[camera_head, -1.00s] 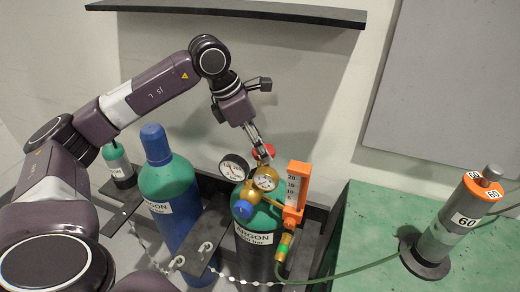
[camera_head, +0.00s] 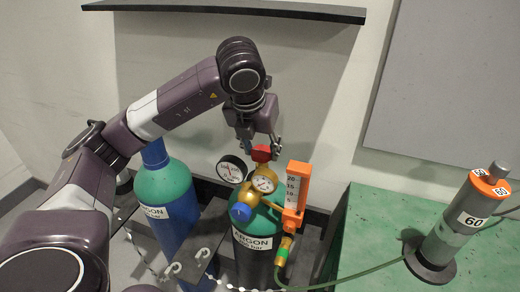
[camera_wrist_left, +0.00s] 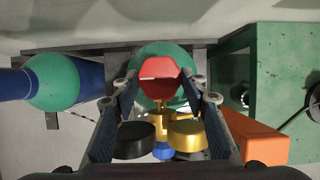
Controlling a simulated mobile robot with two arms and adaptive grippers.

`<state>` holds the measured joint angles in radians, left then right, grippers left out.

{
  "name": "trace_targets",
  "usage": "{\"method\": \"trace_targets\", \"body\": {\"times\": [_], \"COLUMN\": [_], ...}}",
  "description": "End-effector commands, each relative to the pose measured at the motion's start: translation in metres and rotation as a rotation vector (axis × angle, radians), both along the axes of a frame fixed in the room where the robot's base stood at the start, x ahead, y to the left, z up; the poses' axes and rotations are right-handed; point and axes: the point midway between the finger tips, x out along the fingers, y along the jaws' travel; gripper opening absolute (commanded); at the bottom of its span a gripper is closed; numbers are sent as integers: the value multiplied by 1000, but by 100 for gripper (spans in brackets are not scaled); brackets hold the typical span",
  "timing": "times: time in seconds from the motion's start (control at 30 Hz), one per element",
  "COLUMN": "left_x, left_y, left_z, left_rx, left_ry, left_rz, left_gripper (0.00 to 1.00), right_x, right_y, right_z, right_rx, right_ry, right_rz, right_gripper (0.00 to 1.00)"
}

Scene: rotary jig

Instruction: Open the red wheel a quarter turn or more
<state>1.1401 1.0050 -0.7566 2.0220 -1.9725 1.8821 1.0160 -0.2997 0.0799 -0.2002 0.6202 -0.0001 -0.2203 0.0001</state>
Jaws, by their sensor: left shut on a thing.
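The red wheel (camera_head: 262,153) sits on top of the argon cylinder (camera_head: 258,262), behind the brass regulator with its round gauges (camera_head: 263,184). My left gripper (camera_head: 261,148) comes down on the wheel from above, one finger on each side. In the left wrist view the red wheel (camera_wrist_left: 159,75) lies between the fingertips of the left gripper (camera_wrist_left: 160,85), and the gripper is shut on it. A blue knob (camera_head: 240,212) is on the regulator's front. My right gripper is not in view.
An orange flowmeter (camera_head: 297,195) stands close right of the gauges, with a green hose below. A blue and green cylinder (camera_head: 165,187) stands to the left. A green bench (camera_head: 380,215) at right carries a grey cylinder (camera_head: 450,230). A dark shelf (camera_head: 230,10) hangs above.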

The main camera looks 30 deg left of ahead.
Motion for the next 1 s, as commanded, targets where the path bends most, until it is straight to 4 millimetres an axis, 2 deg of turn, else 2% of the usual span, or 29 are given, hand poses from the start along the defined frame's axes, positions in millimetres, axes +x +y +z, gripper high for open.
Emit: {"method": "trace_targets", "body": {"times": [0.17, 0.5, 0.7, 1.0], "left_x": [1, 2, 3, 3], "left_y": [-3, -4, -4, -5], "left_z": [2, 4, 3, 1], "left_rx": [0, 0, -1, -2], "left_ry": [-1, 1, 0, 0], "left_rz": [163, 431, 532, 594], "left_gripper": [16, 16, 16, 16], "right_x": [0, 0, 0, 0], "right_y": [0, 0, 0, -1], "right_z": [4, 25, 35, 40], "right_rx": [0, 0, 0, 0], "right_ry": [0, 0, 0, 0], "right_rz": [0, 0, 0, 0], "right_gripper": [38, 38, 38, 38]}}
